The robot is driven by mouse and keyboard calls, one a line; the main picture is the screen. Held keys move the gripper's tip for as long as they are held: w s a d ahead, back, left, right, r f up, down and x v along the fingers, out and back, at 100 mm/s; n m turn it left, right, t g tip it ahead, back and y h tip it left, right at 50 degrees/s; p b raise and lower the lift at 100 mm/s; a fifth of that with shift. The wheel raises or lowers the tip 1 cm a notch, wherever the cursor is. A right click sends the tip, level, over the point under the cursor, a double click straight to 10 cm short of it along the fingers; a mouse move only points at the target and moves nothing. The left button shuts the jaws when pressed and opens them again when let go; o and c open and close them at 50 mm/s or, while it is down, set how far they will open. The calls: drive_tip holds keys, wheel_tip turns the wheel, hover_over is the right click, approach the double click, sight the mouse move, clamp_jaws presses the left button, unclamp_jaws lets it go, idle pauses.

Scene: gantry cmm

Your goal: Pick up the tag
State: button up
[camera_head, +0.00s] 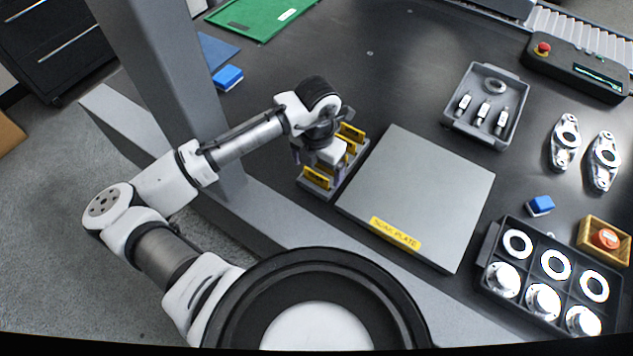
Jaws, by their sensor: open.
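Several yellow tags stand in a grey holder (322,189) left of the scan plate. The nearest yellow tag (318,178) is at the holder's front, and another yellow tag (351,132) is at its back. Tags in the middle are partly hidden by my gripper. My gripper (322,162) is over the holder, pointing down, open. Its fingertips are hard to make out, and I cannot tell whether a tag lies between them.
The scan plate (425,190) lies right of the holder. A grey tray (487,105) with small metal parts, two metal brackets (566,143), a black compartment tray (548,280) with rings and a wooden box (604,240) stand further right. A grey column (165,70) rises left of my gripper.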

wheel_tip(320, 180, down, 4)
drive_tip(key=shift+a+r+b, duration=0.1)
drive_tip(key=shift+r+b, duration=0.1)
drive_tip(key=shift+b, duration=0.7)
drive_tip(key=shift+s+r, duration=0.1)
drive_tip(key=shift+c, duration=0.6)
drive_tip(key=c, duration=0.9)
wheel_tip(320, 180, up, 24)
drive_tip(key=p, duration=1)
drive_tip(key=shift+r, duration=0.25)
drive_tip(key=shift+s, duration=0.1)
